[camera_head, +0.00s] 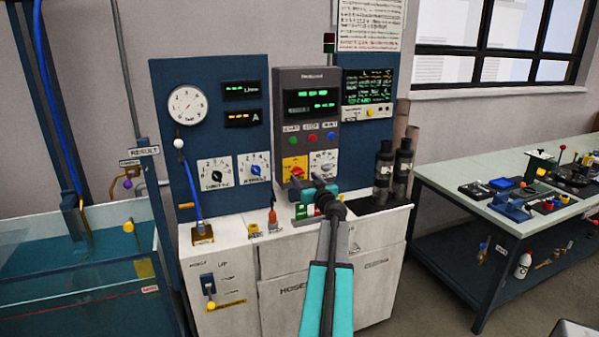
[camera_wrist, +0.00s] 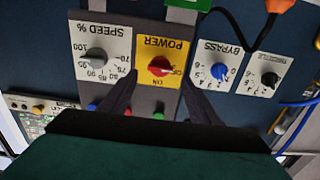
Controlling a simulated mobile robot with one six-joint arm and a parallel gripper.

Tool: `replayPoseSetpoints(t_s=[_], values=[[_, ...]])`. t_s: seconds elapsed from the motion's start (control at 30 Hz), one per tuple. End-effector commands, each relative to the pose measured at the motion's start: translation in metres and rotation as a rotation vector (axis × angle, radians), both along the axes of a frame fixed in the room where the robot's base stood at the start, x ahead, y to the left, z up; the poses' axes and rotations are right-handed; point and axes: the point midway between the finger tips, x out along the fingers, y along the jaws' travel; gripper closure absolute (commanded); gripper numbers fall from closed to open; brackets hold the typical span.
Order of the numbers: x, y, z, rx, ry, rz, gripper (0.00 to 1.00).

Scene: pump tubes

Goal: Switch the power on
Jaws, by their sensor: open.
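The POWER switch is a red rotary knob (camera_wrist: 160,66) on a yellow plate (camera_wrist: 149,50), which appears upside down in the wrist view. In the head view the yellow plate (camera_head: 288,163) with its red knob (camera_head: 298,171) is low on the grey control box (camera_head: 290,80). My gripper (camera_wrist: 158,84) is open; its two dark fingers point toward the plate, one on each side of the knob in the wrist view. I cannot tell whether they touch it. In the head view my gripper (camera_head: 308,188) is just below and right of the plate. The knob's exact setting is too small to read.
Close beside the switch are the speed dial (camera_wrist: 96,57), the blue BYPASS knob (camera_wrist: 219,71) and a black knob (camera_wrist: 269,79). Green, red and blue buttons (camera_head: 311,138) sit above it. Dark cylinders (camera_head: 383,170) stand right of my arm. Displays (camera_head: 312,100) are lit.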

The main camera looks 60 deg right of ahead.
Motion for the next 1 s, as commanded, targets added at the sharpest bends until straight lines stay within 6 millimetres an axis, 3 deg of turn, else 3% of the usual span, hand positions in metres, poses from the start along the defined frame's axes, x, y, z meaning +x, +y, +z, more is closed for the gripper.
replayPoseSetpoints(t_s=[0.6,1.0], values=[[0.045,-0.035,0.001,0.001,-0.001,-0.001,0.44],[0.053,-0.042,0.0,-0.001,0.001,-0.003,0.44]])
